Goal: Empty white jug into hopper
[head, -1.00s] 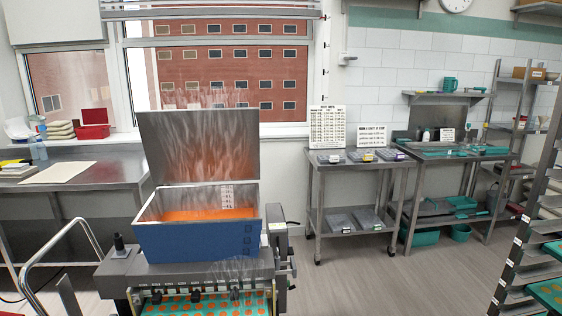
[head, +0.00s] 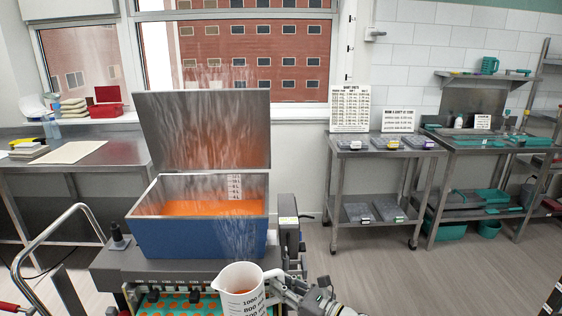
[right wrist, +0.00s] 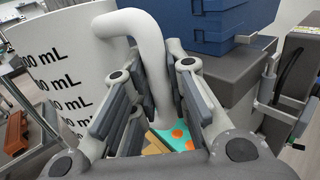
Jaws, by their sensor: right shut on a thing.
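The white jug (head: 243,299) with dark volume markings is upright at the bottom of the head view, in front of the depositor. A little orange seems to show inside its mouth; how full it is I cannot tell. My right gripper (head: 284,283) is shut on its handle. In the right wrist view the fingers (right wrist: 158,88) close around the white handle, with the jug wall (right wrist: 70,75) at left. The blue hopper (head: 198,238) stands behind the jug with its steel lid (head: 207,130) raised, holding orange liquid (head: 200,208) with steam above. My left gripper is out of view.
Under the hopper, the depositor's grey body (head: 125,263) carries a nozzle row over a teal mould tray (head: 172,304) with orange pieces. A curved metal rail (head: 40,247) stands at left. A steel cart (head: 385,151) stands right, with open floor before it.

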